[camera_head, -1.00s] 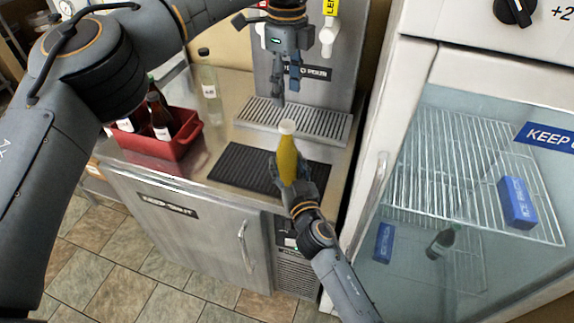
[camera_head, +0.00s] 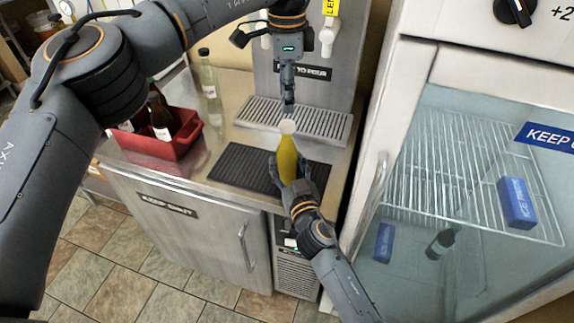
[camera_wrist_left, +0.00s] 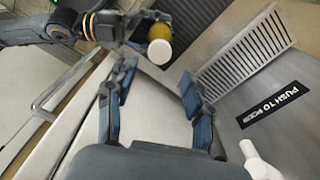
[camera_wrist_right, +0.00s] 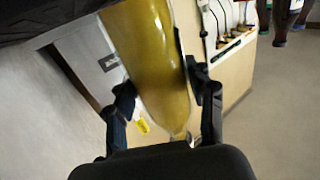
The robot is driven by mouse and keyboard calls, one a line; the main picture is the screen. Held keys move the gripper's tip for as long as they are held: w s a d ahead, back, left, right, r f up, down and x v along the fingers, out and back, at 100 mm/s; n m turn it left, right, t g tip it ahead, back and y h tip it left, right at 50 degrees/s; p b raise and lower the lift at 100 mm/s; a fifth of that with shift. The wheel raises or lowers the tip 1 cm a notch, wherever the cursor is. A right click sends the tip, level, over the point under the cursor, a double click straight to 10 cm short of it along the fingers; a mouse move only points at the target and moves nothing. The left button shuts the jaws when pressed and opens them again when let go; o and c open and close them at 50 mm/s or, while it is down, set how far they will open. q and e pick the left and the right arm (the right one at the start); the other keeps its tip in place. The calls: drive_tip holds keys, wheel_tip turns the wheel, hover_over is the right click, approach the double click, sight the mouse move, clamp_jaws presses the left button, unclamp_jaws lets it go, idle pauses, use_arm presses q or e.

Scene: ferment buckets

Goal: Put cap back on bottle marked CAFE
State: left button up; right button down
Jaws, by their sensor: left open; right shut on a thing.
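A bottle of yellow liquid (camera_head: 287,158) with a round white top (camera_head: 287,127) stands upright in my right gripper (camera_head: 291,185). The white top looks like a seated cap; I see no CAFE label. The right wrist view shows the fingers on both sides of the yellow bottle (camera_wrist_right: 150,55). My left gripper (camera_head: 289,98) is open and empty, pointing down, and appears just above the white top in the head view. In the left wrist view, the white top (camera_wrist_left: 160,51) lies beyond the two spread fingers, apart from them.
A dark ribbed mat (camera_head: 238,167) and a metal drip grate (camera_head: 262,111) lie on the steel counter. A red crate (camera_head: 180,148) holds dark bottles at left. A clear bottle (camera_head: 208,78) stands behind. A glass-door fridge (camera_head: 400,240) flanks the right side.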

sight(287, 123)
use_arm(q)
wheel_tip(287, 123, down, 7)
drive_tip(key=shift+r, duration=0.1)
idle(0.4)
